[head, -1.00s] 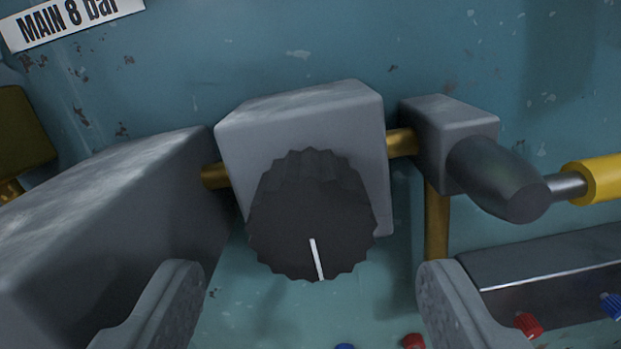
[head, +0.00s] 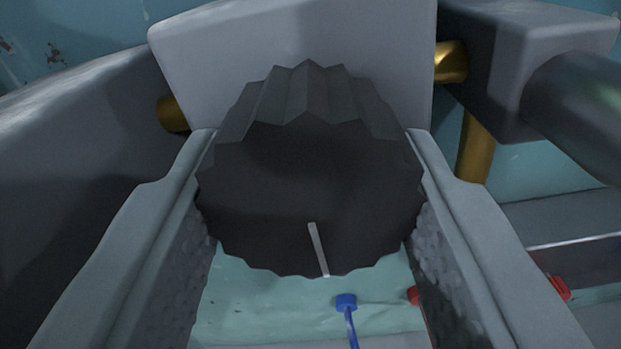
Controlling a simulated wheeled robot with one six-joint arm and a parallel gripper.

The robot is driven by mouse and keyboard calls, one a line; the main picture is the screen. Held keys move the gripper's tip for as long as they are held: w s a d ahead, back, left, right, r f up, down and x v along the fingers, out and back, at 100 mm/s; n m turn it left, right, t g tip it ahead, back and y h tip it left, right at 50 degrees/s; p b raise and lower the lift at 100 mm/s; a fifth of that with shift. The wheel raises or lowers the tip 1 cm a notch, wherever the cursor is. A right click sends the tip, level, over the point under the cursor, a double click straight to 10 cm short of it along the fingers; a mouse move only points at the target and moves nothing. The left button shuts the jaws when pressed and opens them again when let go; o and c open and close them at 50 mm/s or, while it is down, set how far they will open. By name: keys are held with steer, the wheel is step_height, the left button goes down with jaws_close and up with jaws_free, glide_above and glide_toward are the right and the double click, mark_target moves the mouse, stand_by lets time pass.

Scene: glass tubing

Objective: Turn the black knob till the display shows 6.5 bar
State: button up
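The black knob (head: 290,190) fills the middle of the head view. It is ribbed round its side, and a white mark on its face points down and slightly right. It sits on the front of a grey block (head: 300,35). My gripper (head: 312,165) has one finger on each side of the knob. The fingertips reach back along its side, and both look very close to it. I cannot tell whether they press on it or stand slightly apart. The display does not show in the view.
A grey block with a dark cylinder (head: 580,105) stands close on the right, with a brass pipe (head: 474,145) below it. A large grey body (head: 80,160) is close on the left. A blue fitting (head: 346,302) and red fittings (head: 559,288) lie below.

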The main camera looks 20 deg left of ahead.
steer(key=shift+m, duration=0.4)
steer(key=m, duration=0.8)
steer(key=shift+a+m, duration=0.1)
steer(key=shift+m, duration=0.2)
steer(key=m, duration=0.5)
steer(key=shift+r, duration=0.1)
steer(key=shift+m, duration=2.3)
steer(key=o, duration=1)
steer(key=shift+r, duration=0.1)
